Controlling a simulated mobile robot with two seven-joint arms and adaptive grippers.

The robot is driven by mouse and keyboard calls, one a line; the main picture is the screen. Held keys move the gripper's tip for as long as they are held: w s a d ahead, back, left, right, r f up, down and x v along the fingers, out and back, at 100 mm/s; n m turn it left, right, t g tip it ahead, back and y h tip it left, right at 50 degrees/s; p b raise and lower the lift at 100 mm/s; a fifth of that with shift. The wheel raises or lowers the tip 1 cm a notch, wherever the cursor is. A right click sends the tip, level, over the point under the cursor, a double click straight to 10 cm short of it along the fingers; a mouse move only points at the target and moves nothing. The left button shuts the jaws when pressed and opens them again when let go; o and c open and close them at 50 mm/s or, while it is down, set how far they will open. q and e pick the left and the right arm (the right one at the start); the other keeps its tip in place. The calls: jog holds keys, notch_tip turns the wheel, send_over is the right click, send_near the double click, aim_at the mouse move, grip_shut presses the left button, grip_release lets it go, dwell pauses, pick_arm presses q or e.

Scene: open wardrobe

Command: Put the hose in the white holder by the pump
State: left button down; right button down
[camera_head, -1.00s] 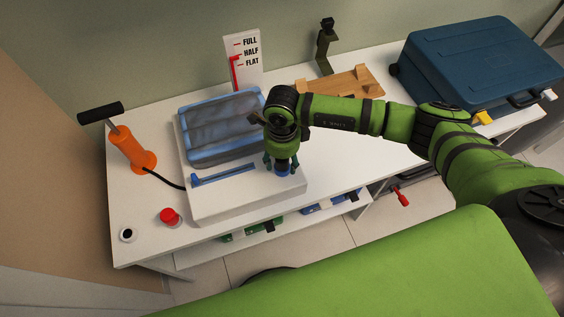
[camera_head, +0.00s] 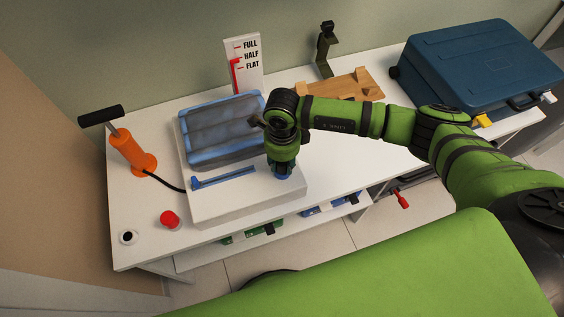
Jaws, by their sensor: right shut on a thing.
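The orange pump (camera_head: 132,153) with a black handle stands at the left of the white table. The black hose (camera_head: 163,181) runs from its base to the left side of the white block (camera_head: 225,208), where its end is out of sight. A small white holder (camera_head: 120,238) with a dark opening stands at the table's front left corner. My right gripper (camera_head: 282,171) points down at the right front of the block, far from the hose and holder. It is shut on a small blue piece (camera_head: 283,177), mostly hidden by the fingers. My left gripper is not in view.
A blue-grey inflatable (camera_head: 222,127) and a blue lever (camera_head: 224,178) lie on the block. A red cap (camera_head: 169,219) stands near the holder. A gauge board (camera_head: 243,62), a wooden board (camera_head: 335,87) and a blue case (camera_head: 475,65) stand behind and right.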

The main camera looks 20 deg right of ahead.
jog(key=shift+r+p, duration=0.5)
jog(key=shift+r, duration=0.75)
dwell(0.7)
jog(key=shift+r+p, duration=1.2)
jog(key=shift+r, duration=0.75)
